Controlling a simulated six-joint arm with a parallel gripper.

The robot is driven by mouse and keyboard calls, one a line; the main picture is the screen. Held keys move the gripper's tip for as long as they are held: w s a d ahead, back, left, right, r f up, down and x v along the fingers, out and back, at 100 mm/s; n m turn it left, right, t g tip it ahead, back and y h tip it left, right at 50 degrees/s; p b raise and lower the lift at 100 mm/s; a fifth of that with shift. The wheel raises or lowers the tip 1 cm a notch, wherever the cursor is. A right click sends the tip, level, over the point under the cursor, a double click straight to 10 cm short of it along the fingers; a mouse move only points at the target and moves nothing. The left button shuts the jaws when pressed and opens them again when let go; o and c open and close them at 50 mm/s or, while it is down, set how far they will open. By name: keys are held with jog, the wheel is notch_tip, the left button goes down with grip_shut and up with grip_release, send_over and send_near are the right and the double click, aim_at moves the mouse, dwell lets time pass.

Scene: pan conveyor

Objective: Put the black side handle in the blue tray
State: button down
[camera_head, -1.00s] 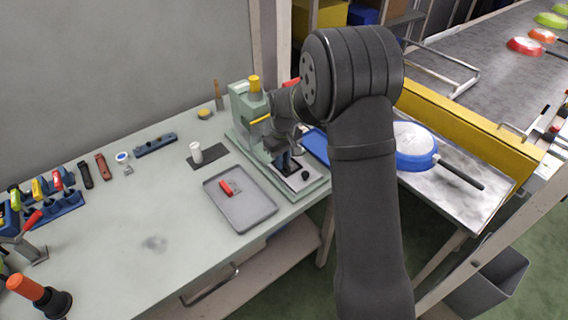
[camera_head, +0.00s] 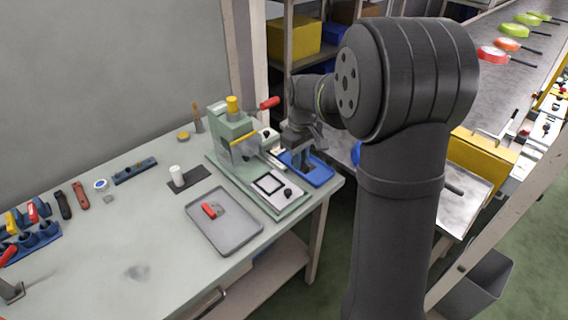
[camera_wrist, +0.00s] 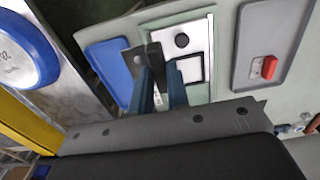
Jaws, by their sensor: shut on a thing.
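The blue tray (camera_head: 322,179) lies at the right corner of the workbench, beside the green press. It also shows in the wrist view (camera_wrist: 104,62), left of my fingers. My gripper (camera_head: 301,164) is at the near-left part of the tray in the head view, apparently above it; its exact height is unclear. In the wrist view my gripper (camera_wrist: 160,68) is shut on a dark piece, the black side handle (camera_wrist: 155,55), partly hidden by the blue fingers.
The green press (camera_head: 232,135) with its red-tipped lever stands left of the tray. A grey tray (camera_head: 243,241) with a red piece lies in front. A blue pan (camera_wrist: 24,50) is on the metal surface beyond a gap at the bench's right.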

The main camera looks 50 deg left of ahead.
jog(key=w+d+f, duration=0.2)
jog(key=w+d, duration=0.6)
jog(key=w, duration=0.6)
send_over(315, 178)
notch_tip(315, 178, down, 7)
jog(key=shift+r, duration=0.15)
jog(key=shift+a+f, duration=0.1)
jog(key=shift+f, duration=1.95)
jog(key=shift+f, duration=0.15)
jog(key=c, duration=1.7)
grip_release()
notch_tip(315, 178, up, 12)
jog(key=shift+r, duration=0.2)
